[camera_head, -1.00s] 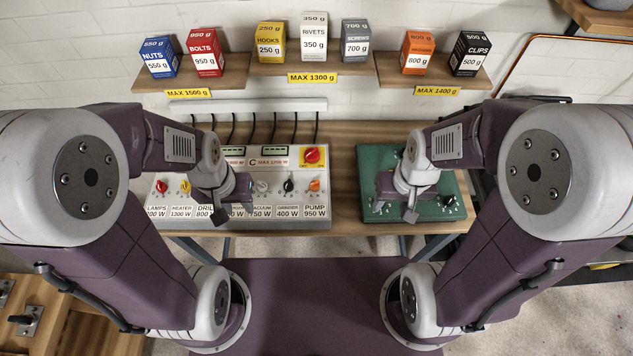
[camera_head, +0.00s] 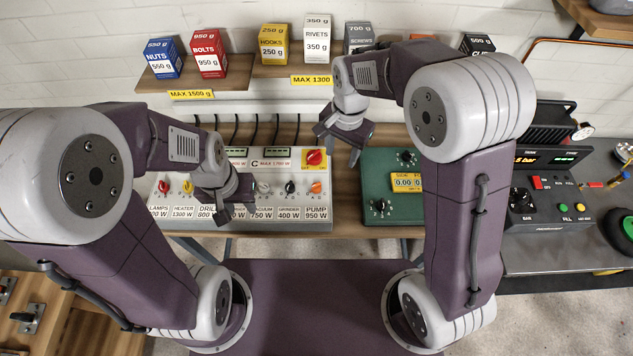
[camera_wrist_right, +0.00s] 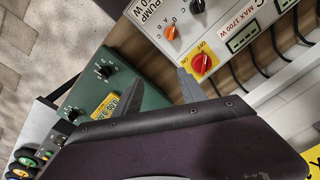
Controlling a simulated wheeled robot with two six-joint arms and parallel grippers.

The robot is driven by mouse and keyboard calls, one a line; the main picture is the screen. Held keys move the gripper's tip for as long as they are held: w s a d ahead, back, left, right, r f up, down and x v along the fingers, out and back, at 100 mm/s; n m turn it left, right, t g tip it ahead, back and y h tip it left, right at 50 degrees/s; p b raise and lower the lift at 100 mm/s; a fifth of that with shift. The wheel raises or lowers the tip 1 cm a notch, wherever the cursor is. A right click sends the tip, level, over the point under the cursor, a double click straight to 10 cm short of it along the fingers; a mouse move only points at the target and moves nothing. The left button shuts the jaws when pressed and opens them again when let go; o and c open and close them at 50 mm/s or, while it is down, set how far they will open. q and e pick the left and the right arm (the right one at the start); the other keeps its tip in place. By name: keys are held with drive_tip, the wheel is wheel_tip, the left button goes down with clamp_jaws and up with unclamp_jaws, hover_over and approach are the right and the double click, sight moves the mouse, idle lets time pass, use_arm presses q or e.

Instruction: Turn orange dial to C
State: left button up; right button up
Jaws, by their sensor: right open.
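The orange dial (camera_head: 316,187) is the small knob above the PUMP 950 W label, at the right end of the grey-white power panel (camera_head: 290,222). In the right wrist view the orange dial (camera_wrist_right: 171,33) sits near the top among the marks 0, A, B and C; its exact pointing is too small to tell. My right gripper (camera_head: 339,148) is open and empty, above and behind the panel's right end, apart from the dial. Its spread fingers show in the wrist view (camera_wrist_right: 138,98). My left gripper (camera_head: 238,213) hangs with fingers apart over the panel's middle, hiding some dials and labels.
A red switch on a yellow plate (camera_head: 314,158) is just behind the orange dial. A green box (camera_head: 376,163) with black knobs stands to the right. Shelves with weight-marked boxes (camera_head: 207,58) hang behind. A black-and-grey device (camera_head: 545,205) stands far right.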

drive_tip(key=n, duration=0.2)
hover_over(316, 184)
wheel_tip(316, 184, down, 3)
drive_tip(key=shift+a+f+g, duration=0.1)
drive_tip(key=shift+a+g, duration=0.1)
drive_tip(key=shift+g, duration=0.1)
drive_tip(key=shift+s+d, duration=0.1)
drive_tip(key=shift+s, duration=0.05)
wheel_tip(316, 184, down, 9)
drive_tip(key=shift+d+p, duration=0.15)
drive_tip(key=shift+p, duration=0.45)
drive_tip(key=shift+c, duration=0.3)
clamp_jaws()
